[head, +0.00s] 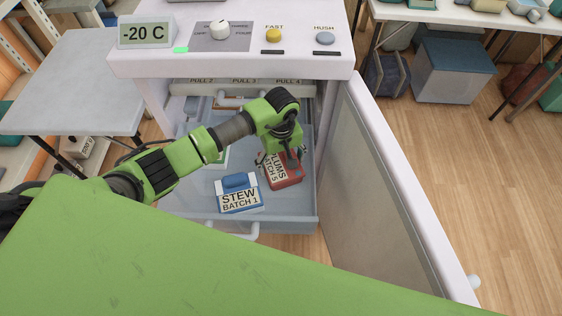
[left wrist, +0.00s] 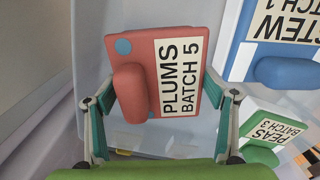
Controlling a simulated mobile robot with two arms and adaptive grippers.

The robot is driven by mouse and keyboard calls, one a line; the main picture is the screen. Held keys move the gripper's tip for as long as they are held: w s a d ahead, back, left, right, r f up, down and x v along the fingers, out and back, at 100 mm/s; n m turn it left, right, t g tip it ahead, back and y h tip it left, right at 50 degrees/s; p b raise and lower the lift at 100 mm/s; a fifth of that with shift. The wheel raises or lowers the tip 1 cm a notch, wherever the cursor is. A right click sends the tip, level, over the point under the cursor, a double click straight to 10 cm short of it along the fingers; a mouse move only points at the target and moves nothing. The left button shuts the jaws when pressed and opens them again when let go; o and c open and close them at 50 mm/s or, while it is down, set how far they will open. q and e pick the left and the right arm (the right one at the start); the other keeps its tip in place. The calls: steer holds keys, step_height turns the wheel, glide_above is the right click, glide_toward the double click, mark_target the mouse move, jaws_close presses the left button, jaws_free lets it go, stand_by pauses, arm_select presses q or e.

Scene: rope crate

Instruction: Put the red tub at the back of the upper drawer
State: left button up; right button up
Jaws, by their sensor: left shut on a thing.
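The red tub (head: 287,180), with a white label reading PLUMS BATCH 5, is in the pulled-out drawer (head: 302,208), near its right side. My left gripper (head: 281,160) reaches down over it. In the left wrist view, the two fingers of my left gripper (left wrist: 161,99) are shut on opposite sides of the red tub (left wrist: 195,45). Its raised red grip lies between them. I cannot tell whether the tub touches the drawer floor. My right gripper is not in view.
A blue-lidded STEW BATCH 1 tub (head: 238,192) sits left of the red one. A green PEAS BATCH 3 tub (left wrist: 268,135) is partly hidden by my arm in the head view. The freezer door (head: 385,180) stands open at the right. A handle (head: 240,100) shows behind.

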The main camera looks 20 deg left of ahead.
mark_target(281, 163)
arm_select(q)
steer(key=o, duration=1.1)
steer(key=shift+c, duration=0.2)
step_height(281, 163, up, 12)
steer(key=shift+r, duration=0.1)
